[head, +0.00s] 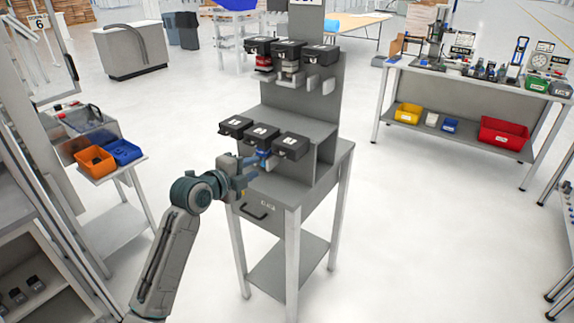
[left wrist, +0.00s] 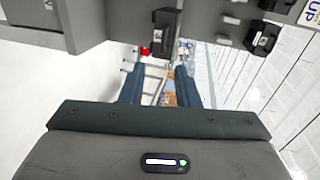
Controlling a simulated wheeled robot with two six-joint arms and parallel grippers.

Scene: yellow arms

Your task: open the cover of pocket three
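A grey station (head: 322,130) carries two rows of black covers, with white labels too small to read surely. The lower row has a left cover (head: 235,126), a middle cover (head: 262,135) and a right cover (head: 291,146), all lying flat. I cannot tell which one is pocket three. My left gripper (head: 256,168) is just in front of and below the lower middle and right covers. In the left wrist view its two blue fingers (left wrist: 160,86) are spread, with nothing between them. A black cover (left wrist: 165,33) shows beyond the fingertips. My right gripper is out of view.
The upper row has black covers (head: 288,49) with a red item (head: 264,64) under the left one. A drawer (head: 262,211) is below. A side cart with orange bin (head: 95,159) and blue bin (head: 123,151) stands left.

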